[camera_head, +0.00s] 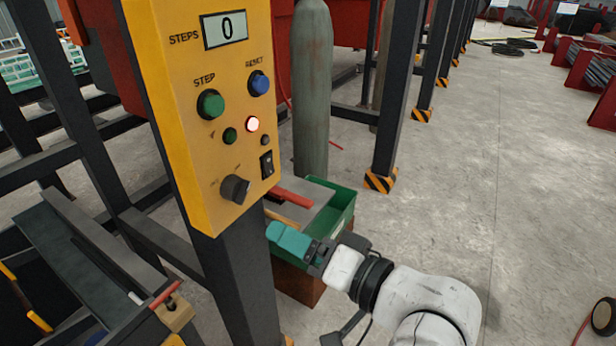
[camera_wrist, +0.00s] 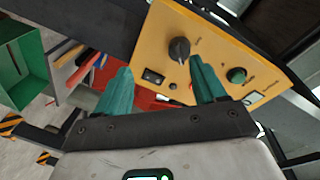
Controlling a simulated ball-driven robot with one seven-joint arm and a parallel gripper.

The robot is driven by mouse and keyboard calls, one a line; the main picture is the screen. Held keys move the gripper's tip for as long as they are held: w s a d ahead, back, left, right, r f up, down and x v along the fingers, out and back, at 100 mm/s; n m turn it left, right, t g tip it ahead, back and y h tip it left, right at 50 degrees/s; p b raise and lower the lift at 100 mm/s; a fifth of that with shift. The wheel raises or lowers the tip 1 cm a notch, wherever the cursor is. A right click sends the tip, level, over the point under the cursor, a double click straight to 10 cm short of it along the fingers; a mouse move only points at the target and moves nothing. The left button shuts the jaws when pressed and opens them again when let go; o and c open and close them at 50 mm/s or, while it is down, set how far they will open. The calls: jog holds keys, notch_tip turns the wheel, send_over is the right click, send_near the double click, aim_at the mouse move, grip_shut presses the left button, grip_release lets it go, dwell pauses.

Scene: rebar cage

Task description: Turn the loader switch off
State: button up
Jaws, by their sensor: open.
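The yellow control panel (camera_head: 215,100) stands on a dark post, with a black rocker switch (camera_head: 266,163) low on its right side. A black rotary knob (camera_head: 235,189) sits to the left and below it. Their small labels are unreadable, so I cannot tell which one is the loader switch. In the wrist view the rocker (camera_wrist: 153,76) shows between my teal fingers and the knob (camera_wrist: 179,48) shows above it. My gripper (camera_head: 274,232) is open and empty, below and right of the panel; its fingers also show in the wrist view (camera_wrist: 160,66). One finger hides part of the panel.
The panel also has a green STEP button (camera_head: 211,104), a blue RESET button (camera_head: 259,83), a lit lamp (camera_head: 252,124) and a display (camera_head: 226,29) reading 0. A green bin (camera_head: 343,212) stands behind my gripper, near a grey cylinder (camera_head: 312,90).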

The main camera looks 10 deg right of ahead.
aim_at(245, 195)
jog(key=shift+t+y, duration=0.3)
jog(key=shift+y, duration=0.2)
jog(key=w+a+r, duration=0.1)
jog(key=w+a, duration=0.1)
jog(key=w+a+r+p, duration=0.1)
jog(key=w+a, duration=0.2)
jog(key=w+a+r, duration=0.1)
jog(key=w+a, duration=0.1)
jog(key=w, duration=0.1)
jog(key=shift+w+a+p, duration=0.1)
jog(key=shift+a+p, duration=0.1)
jog(key=shift+p, duration=0.2)
jog(key=c, duration=1.1)
